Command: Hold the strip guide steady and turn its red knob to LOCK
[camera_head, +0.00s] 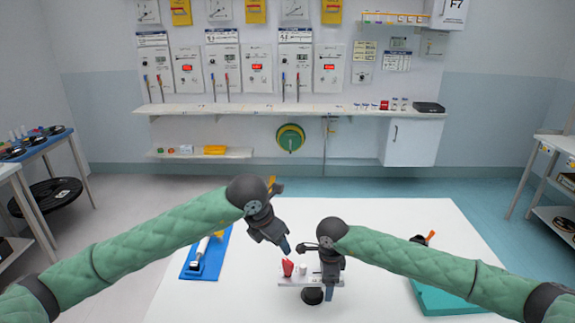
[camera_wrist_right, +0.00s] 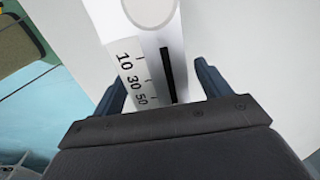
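The strip guide (camera_head: 292,281), a small white bar on a dark round foot, stands on the white table. Its red knob (camera_head: 287,268) is on its left part, beside a small white cylinder (camera_head: 303,270). My left gripper (camera_head: 285,246) points down just above the red knob, apart from it; its finger gap is not visible. My right gripper (camera_head: 330,279) is at the guide's right end. In the right wrist view its fingers (camera_wrist_right: 163,80) stand either side of the guide's white body (camera_wrist_right: 152,62), with a slot and scale 10, 30, 50; a narrow gap shows at the right finger.
A blue tray (camera_head: 205,258) with a white and yellow item lies left on the table (camera_head: 385,215). A teal block (camera_head: 440,300) lies right, partly behind my right arm. A wall shelf (camera_head: 290,112) is beyond. The table behind the guide is clear.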

